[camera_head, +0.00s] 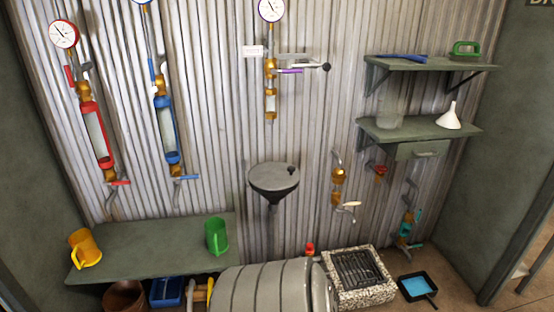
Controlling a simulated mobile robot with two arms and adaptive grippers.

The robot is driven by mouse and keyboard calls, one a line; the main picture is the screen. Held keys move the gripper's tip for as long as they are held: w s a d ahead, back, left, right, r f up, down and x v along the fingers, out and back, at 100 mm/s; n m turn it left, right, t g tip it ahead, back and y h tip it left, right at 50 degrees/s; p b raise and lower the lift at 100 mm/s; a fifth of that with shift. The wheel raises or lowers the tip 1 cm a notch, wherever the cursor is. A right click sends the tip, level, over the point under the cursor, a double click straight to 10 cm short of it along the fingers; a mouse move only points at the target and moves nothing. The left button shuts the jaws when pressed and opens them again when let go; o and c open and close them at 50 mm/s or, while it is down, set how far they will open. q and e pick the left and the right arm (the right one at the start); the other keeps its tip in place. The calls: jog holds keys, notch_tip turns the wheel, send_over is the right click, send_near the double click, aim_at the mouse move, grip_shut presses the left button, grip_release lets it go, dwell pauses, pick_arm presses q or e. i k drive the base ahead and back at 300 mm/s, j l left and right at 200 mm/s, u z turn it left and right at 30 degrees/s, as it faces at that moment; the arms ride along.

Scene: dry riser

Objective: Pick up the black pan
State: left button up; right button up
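A shallow, square black pan (420,299) sits on the floor at the lower right. Its inside shows light blue; I cannot tell whether that is liquid or a lining. It lies just right of a floor drain with a speckled stone surround, apart from it. Neither of my grippers is in view, and nothing holds the pan.
The grated drain (357,270) and a large grey ribbed cylinder (265,290) lie left of the pan. A green bench (150,250) carries yellow and green jugs. Shelves (425,128) and a teal-handled valve (407,228) are on the wall above. Some floor shows around the pan.

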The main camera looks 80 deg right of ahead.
aim_at(418, 286)
jog(key=k+z, duration=0.15)
jog(key=z, duration=3.85)
